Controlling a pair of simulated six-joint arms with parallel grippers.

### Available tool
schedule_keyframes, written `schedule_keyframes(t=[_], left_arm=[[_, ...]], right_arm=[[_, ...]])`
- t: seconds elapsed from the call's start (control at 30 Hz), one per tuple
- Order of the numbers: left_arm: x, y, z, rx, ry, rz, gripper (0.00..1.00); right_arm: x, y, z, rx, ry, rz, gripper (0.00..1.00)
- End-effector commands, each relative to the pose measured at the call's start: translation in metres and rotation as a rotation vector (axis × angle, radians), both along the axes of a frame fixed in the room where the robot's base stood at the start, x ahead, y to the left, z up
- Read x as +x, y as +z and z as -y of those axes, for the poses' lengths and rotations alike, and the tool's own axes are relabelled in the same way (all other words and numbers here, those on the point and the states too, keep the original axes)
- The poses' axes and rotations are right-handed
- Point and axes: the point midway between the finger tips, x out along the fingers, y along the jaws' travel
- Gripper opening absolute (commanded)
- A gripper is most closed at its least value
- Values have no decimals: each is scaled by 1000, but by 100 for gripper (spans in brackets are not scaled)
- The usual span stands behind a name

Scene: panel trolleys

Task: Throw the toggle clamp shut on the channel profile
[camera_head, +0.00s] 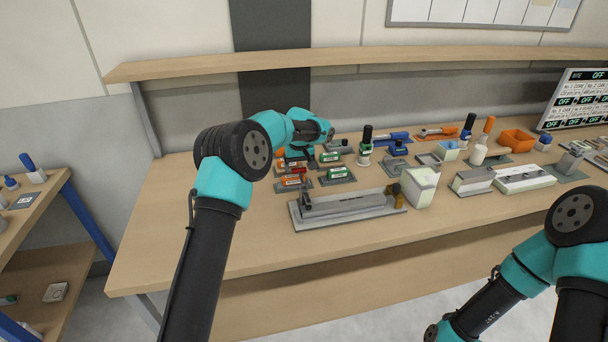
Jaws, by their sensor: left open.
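A long grey channel profile (345,204) lies on a flat grey base plate (370,213) near the front of the bench. A small dark upright fitting (306,196) stands at its left end. A brown and dark piece (394,193) stands at its right end. I cannot tell for certain which is the toggle clamp, or its handle's position. My left gripper (297,160) is open, pointing down behind the profile's left end, among small orange and green blocks. Its fingertips are small and partly hidden. My right gripper is out of view; only its arm shows at bottom right.
A pale box (421,187) stands just right of the base plate. Small blocks (336,174), bottles (365,148) and an orange bin (516,141) crowd the bench behind. A shelf (370,59) runs above. The bench's front strip is clear.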

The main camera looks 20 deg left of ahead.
Motion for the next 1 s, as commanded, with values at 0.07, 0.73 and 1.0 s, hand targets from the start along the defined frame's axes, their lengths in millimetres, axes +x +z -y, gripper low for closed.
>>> schedule_keyframes(t=[0.07, 0.73, 1.0], left_arm=[[0, 5, 0, 0, 0, 1, 81], [-4, 36, 3, -1, -1, 0, 81], [-4, 36, 3, 0, 0, 1, 81]], right_arm=[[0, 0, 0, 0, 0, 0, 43], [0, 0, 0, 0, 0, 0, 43], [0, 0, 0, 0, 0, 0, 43]])
